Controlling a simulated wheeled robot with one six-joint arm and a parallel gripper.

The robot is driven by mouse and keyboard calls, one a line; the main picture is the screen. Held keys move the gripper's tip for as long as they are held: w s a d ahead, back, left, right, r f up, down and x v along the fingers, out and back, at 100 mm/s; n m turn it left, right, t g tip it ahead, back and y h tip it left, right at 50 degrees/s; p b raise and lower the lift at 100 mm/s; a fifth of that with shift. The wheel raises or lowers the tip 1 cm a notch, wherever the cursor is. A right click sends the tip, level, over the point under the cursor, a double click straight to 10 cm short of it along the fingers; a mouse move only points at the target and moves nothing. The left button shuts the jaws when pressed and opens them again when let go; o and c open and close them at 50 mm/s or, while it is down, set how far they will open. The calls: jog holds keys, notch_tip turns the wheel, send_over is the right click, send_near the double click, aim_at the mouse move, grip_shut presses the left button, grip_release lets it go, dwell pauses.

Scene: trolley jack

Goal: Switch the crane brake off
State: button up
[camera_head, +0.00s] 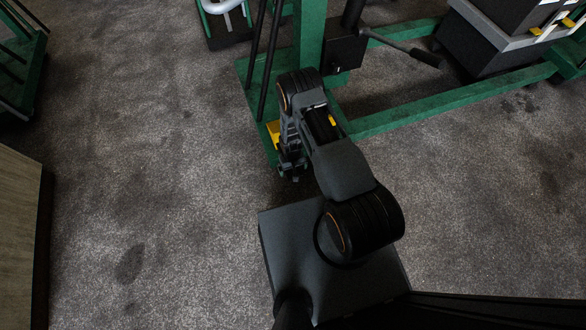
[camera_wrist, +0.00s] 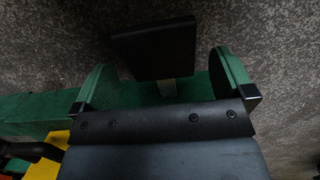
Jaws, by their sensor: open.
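The crane is a green steel frame with an upright mast (camera_head: 310,40). In the wrist view, a flat black plate (camera_wrist: 152,46) on a short pale metal stem stands out from the crane's green base (camera_wrist: 28,120); it looks like the brake pedal. My gripper (camera_head: 292,172) is low beside the near-left corner of the crane's base. In the wrist view my gripper (camera_wrist: 162,62) is open, with one finger on either side of the plate. I cannot tell whether they touch it. The plate is hidden in the head view.
A yellow part (camera_head: 273,130) sits on the base close to my gripper. A crank handle (camera_head: 428,58) sticks out right of the mast. A green leg (camera_head: 440,110) runs right, near a dark cabinet (camera_head: 490,55). A wooden-sided unit (camera_head: 18,240) stands left. Carpet between is free.

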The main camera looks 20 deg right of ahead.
notch_tip(320, 180, up, 12)
jog(key=w+p, duration=0.1)
jog(key=p, duration=0.2)
jog(key=shift+w+r+p, duration=0.15)
jog(key=shift+w+p, duration=0.2)
notch_tip(320, 180, up, 41)
jog(key=w+d+t+p, duration=0.1)
jog(key=w+t+p, duration=0.15)
jog(key=p, duration=1.15)
jog(key=s+r+t+p, duration=0.1)
jog(key=s+r+p, duration=0.3)
jog(key=r, duration=0.5)
jog(key=s+d+r+p, duration=0.1)
jog(key=s+r+p, duration=0.3)
jog(key=r, duration=0.6)
jog(key=s+d+r+t+p, duration=0.1)
jog(key=s+r+p, duration=0.3)
jog(key=s+r, duration=0.3)
notch_tip(320, 180, up, 3)
jog(key=shift+s+r+m+t+p, duration=0.15)
jog(key=shift+s+m+t+p, duration=0.2)
jog(key=shift+s+m, duration=0.05)
